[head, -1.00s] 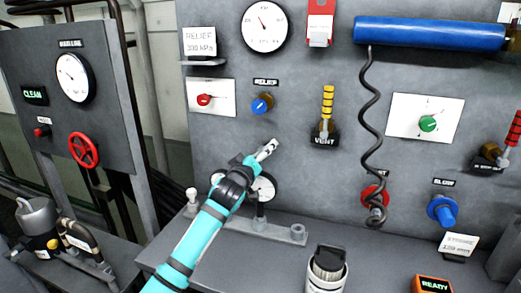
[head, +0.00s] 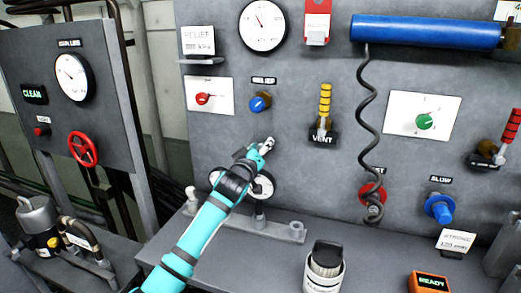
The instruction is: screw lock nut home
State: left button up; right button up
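The blue relief knob (head: 260,102) sits on a brass-coloured fitting under the RELIEF label (head: 263,81) on the grey panel. I cannot pick out a separate lock nut at this size. My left arm reaches up from the bottom of the head view. My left gripper (head: 267,144) is in front of the panel, below the knob and apart from it in the picture. Its fingers are small and close together, and I cannot tell whether they hold anything. My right gripper is not in view.
A gauge stand (head: 262,185) is partly hidden behind my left wrist. The VENT lever (head: 324,105) and a dark coiled hose (head: 365,130) are to the right. A white canister (head: 324,268) stands on the ledge.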

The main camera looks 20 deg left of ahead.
pick_arm(q)
jog(key=shift+a+f, duration=0.3)
jog(key=shift+f, duration=0.2)
jog(key=c, duration=0.4)
jog(key=shift+f, duration=0.1)
jog(key=m+p, duration=0.2)
jog(key=m, duration=0.2)
jog(key=shift+a, duration=0.15)
jog(key=shift+r+m+p, duration=0.2)
jog(key=shift+m+p, duration=0.45)
jog(key=shift+m, duration=1.25)
jog(key=shift+r, duration=0.1)
jog(key=o, duration=1.7)
jog(key=shift+w+a, duration=0.15)
jog(key=shift+a, duration=0.3)
jog(key=shift+d, duration=0.1)
